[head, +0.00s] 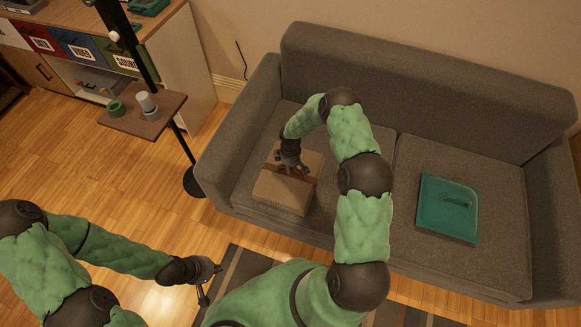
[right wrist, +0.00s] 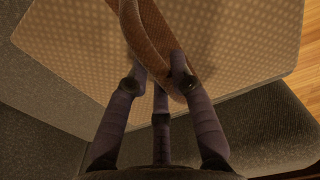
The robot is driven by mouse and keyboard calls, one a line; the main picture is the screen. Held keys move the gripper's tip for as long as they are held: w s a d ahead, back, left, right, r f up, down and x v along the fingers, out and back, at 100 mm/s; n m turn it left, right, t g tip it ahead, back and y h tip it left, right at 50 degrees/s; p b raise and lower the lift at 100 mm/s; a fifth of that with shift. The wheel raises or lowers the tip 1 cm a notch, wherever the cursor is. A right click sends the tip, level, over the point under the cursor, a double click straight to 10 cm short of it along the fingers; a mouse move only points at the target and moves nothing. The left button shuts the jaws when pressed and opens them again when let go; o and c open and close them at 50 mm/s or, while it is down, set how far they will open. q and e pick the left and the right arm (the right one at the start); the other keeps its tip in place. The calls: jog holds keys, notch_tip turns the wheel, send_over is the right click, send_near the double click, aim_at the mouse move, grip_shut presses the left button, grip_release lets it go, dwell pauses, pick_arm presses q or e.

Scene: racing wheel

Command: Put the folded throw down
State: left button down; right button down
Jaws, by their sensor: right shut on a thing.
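The folded throw (head: 285,193) is a tan, block-like bundle with a brown strap (head: 301,176) across it. It is at the left seat of the grey sofa, near the front edge; I cannot tell whether it touches the cushion. My right gripper (head: 290,168) is over its top, fingers shut on the strap. In the right wrist view the fingers (right wrist: 160,80) close around the brown strap (right wrist: 150,35), with the patterned throw (right wrist: 75,50) below. My left gripper (head: 205,278) is low at the left, away from the sofa, its fingers apart and empty.
The grey sofa (head: 430,110) has a teal tray-like item (head: 449,208) on its right seat. A small side stand (head: 142,122) with a green mug (head: 116,109) and a grey cup (head: 147,103) is left of the sofa. A shelf unit with coloured bins (head: 80,47) stands behind.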

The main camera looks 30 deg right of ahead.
jog(key=c, duration=1.5)
grip_release()
jog(key=shift+f, duration=0.2)
jog(key=o, duration=0.4)
jog(key=shift+r, duration=0.1)
